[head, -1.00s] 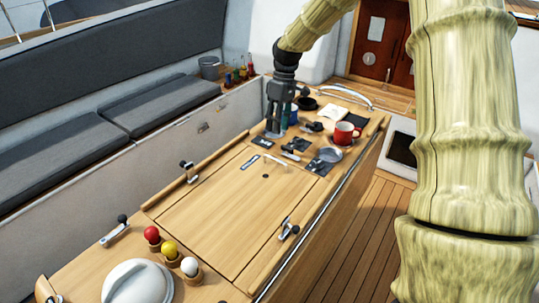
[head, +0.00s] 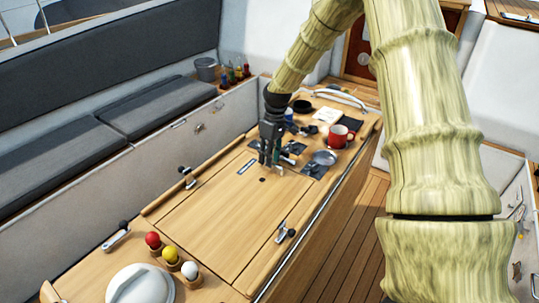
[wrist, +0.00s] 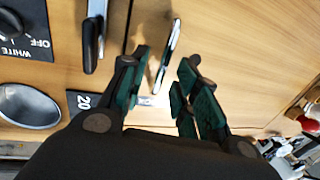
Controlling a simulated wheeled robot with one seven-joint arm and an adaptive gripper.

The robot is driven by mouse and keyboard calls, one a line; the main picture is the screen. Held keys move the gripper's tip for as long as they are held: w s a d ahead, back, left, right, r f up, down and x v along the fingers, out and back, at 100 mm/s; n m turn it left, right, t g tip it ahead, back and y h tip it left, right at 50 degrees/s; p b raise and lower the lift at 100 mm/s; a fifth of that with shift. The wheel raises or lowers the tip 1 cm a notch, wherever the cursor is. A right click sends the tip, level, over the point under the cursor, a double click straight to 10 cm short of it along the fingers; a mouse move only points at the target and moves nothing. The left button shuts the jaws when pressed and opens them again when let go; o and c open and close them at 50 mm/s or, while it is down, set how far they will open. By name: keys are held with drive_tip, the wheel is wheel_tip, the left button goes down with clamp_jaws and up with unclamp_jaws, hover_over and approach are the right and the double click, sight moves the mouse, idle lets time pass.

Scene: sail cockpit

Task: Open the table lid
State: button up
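The table lid (head: 205,215) is a flat wooden panel set in the long table, lying closed. It has a small dark hole near its far edge. It also fills the right of the wrist view (wrist: 235,60). My gripper (head: 268,162) points down over the lid's far edge, where a slim pale handle lay. In the wrist view my gripper (wrist: 165,70) has its green-padded fingers apart, with a slim silver bar handle (wrist: 167,52) showing between them. The fingers do not visibly close on it. Contact cannot be judged.
A red mug (head: 340,137), a grey dish (head: 325,157) and switch panels lie beyond the lid. Red (head: 153,240), yellow and white balls stand at the near end.

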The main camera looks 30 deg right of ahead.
clamp_jaws()
idle(0.4)
